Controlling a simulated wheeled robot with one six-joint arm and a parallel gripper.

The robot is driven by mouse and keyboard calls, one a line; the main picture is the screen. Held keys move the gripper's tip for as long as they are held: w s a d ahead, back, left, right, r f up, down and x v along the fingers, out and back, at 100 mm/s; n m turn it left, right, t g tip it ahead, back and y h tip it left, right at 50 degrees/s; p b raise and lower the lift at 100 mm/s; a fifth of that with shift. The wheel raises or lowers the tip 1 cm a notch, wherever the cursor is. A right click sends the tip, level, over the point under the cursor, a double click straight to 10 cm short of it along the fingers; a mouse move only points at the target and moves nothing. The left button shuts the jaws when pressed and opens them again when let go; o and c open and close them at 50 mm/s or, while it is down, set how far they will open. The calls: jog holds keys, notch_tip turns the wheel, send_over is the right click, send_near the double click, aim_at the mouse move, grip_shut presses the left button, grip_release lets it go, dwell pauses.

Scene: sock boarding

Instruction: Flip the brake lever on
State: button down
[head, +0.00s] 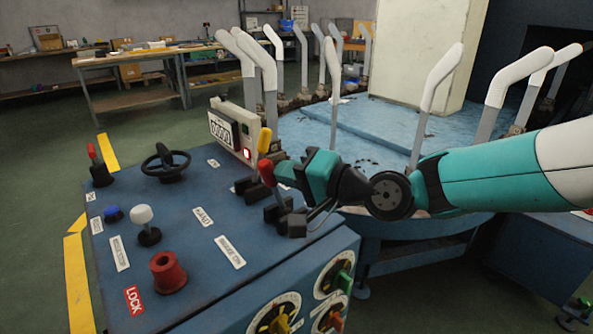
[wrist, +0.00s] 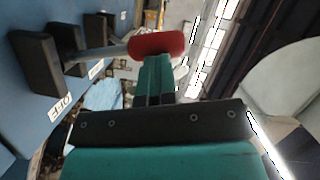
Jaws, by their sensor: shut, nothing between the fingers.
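The lever with a red knob (head: 267,173) stands on the right side of the blue control panel, its black base below; it is probably the brake lever, as a label (head: 230,252) that seems to read BRAKE ON lies near it. In the wrist view its red knob (wrist: 157,44) sits at the fingertips, with its grey shaft running left to a black base. My gripper (head: 286,174) is shut and empty. Its teal fingertips (wrist: 155,62) are right beside the red knob and seem to touch it; the exact contact is hidden.
A yellow-knobbed lever (head: 265,140) stands just behind, near a counter box (head: 232,130). The panel also holds a black handwheel (head: 165,163), a white knob (head: 142,215), a red knob (head: 167,270) and another red lever (head: 97,165). White sock forms (head: 440,78) ring the blue turntable.

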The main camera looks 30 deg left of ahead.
jog(key=shift+s+a, duration=0.1)
jog(key=shift+s, duration=0.05)
jog(key=shift+r, duration=0.1)
dwell(0.5)
jog(key=w+d+r+b, duration=0.1)
jog(key=w+d+r, duration=0.1)
jog(key=d, duration=1.1)
jog(key=shift+w, duration=0.25)
